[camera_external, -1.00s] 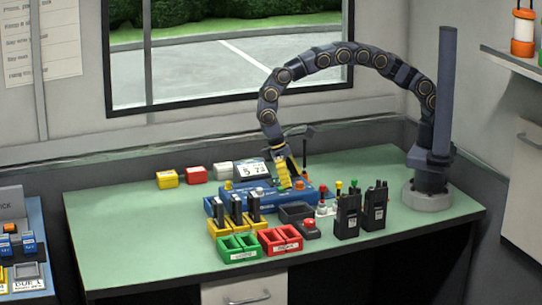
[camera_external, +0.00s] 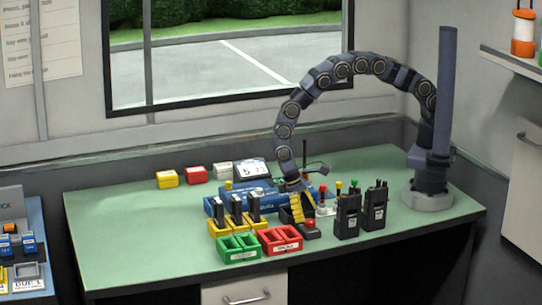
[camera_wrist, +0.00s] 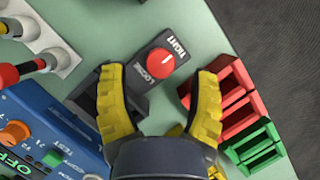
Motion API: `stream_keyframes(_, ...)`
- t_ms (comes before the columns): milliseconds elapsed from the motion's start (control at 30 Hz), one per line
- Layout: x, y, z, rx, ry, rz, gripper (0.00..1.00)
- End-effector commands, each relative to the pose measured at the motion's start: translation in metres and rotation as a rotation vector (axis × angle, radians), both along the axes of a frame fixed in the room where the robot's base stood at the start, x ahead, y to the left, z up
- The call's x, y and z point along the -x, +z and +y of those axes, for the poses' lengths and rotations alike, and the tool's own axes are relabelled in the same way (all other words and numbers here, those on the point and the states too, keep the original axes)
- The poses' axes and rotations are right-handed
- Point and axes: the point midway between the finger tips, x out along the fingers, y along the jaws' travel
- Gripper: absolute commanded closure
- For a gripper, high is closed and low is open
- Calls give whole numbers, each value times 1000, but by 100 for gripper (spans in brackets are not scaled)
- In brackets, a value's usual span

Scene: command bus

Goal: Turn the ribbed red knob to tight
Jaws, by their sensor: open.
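The red knob (camera_wrist: 160,62) sits on a dark block (camera_wrist: 145,74) labelled TIGHT and LOOSE in the wrist view. Its white pointer line lies between the two labels. In the external view the knob (camera_external: 309,224) is near the front edge of the green table. My gripper (camera_wrist: 163,78) has its two yellow fingers spread apart, with the knob seen between and beyond their tips. Nothing is held. In the external view my gripper (camera_external: 299,222) is low beside the knob, and whether it touches the knob cannot be told.
A red two-slot tray (camera_external: 280,241) and a green tray (camera_external: 238,247) stand left of the knob. Black radios (camera_external: 347,218) stand to its right. A dark empty tray (camera_wrist: 85,95) and a blue console (camera_wrist: 45,135) lie close by.

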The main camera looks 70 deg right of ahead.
Motion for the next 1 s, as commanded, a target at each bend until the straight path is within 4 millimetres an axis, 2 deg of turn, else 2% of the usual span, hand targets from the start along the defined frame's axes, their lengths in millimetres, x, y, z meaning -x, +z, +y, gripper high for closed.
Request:
stream_keyframes(100, 6, -12, 0, 1, 0, 3, 40)
stream_keyframes(367, 6, -15, 1, -2, 0, -1, 40)
stream_keyframes(400, 6, -15, 1, -2, 0, -1, 44)
stream_keyframes(467, 6, -15, 1, -2, 0, -1, 69)
stream_keyframes(500, 6, -15, 1, -2, 0, -1, 86)
stream_keyframes(533, 6, -15, 1, -2, 0, -1, 99)
stream_keyframes(833, 7, -16, 0, -1, 6, -1, 100)
stream_keyframes(1000, 6, -16, 1, -2, 105, -3, 100)
